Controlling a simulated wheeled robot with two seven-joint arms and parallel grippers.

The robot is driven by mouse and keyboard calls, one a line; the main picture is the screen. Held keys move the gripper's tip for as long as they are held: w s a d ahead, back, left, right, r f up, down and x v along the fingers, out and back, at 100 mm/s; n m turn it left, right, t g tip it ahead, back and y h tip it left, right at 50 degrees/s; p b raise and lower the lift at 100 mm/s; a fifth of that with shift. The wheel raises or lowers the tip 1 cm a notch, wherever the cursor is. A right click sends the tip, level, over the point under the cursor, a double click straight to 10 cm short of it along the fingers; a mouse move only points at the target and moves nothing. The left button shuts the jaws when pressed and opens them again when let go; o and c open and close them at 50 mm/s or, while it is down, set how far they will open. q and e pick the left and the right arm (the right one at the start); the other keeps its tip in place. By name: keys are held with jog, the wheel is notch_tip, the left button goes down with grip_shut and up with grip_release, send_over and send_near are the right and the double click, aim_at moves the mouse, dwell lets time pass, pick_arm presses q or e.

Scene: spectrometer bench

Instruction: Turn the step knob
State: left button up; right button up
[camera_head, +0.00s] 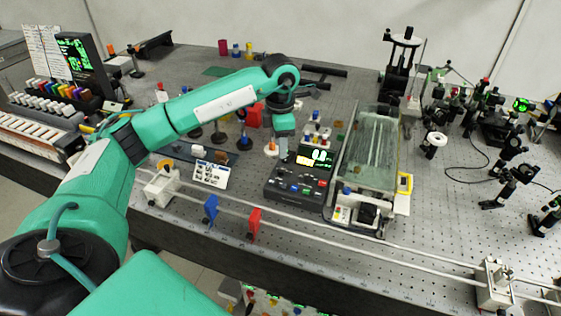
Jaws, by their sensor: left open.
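A dark control box (294,190) with a lit display and colored buttons stands near the middle of the optical bench. I cannot tell which of its small controls is the step knob. My left arm reaches in from the left and bends down at its wrist. My left gripper (283,152) points down just behind and left of the box's display, above the bench. Its fingers are small here, and I see nothing held between them. Whether they touch anything is not clear. My right gripper is not in view.
A glass-covered unit (370,150) stands right of the box. A rail with a blue plate (211,212) and a red plate (254,223) runs along the front edge. Optical mounts (512,172) crowd the right side.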

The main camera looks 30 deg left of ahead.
pick_arm(q)
notch_tip(320, 180, up, 6)
jog(key=shift+f+b, duration=0.25)
jog(key=shift+b, duration=0.1)
dwell(0.4)
